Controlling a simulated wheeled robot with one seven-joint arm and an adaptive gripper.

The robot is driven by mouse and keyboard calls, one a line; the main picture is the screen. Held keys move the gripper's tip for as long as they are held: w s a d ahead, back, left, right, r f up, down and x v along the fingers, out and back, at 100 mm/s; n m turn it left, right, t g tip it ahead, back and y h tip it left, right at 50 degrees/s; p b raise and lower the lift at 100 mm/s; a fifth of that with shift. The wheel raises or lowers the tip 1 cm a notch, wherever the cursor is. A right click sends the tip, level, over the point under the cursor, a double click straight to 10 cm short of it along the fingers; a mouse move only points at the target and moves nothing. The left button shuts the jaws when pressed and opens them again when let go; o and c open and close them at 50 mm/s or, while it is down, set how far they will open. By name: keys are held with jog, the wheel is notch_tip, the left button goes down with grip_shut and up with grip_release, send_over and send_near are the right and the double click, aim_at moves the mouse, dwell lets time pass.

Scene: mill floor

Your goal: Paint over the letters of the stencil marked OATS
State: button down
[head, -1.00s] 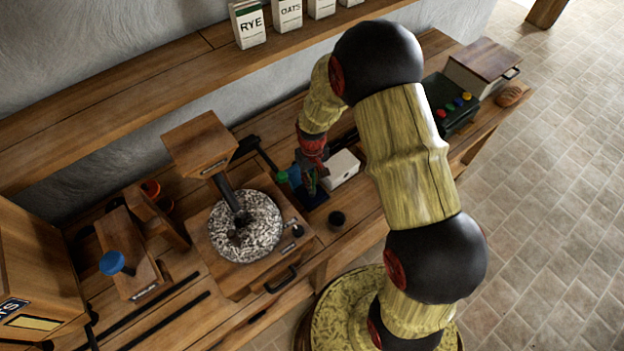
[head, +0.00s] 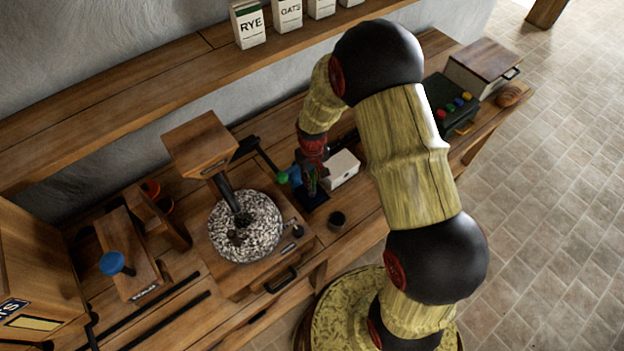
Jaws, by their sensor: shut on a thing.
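My gripper (head: 311,178) points down over the workbench, beside a white box (head: 343,170) and above a dark blue tray or pad (head: 316,201). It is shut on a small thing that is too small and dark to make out. A blue piece (head: 295,177) and a green knob (head: 282,177) show just left of the fingers. A white packet marked OATS (head: 288,14) stands on the shelf. I cannot make out a stencil.
A millstone (head: 245,227) on a wooden stand is left of my gripper. A small dark cup (head: 337,219) stands near the bench's front. A dark green button box (head: 451,104), a lidded box (head: 484,66) and a loaf (head: 509,95) are at right. A RYE packet (head: 248,25) is on the shelf.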

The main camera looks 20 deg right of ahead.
aim_at(312, 173)
jog(key=shift+r+p, duration=1.9)
jog(key=shift+r, duration=1.6)
jog(key=shift+f, duration=0.1)
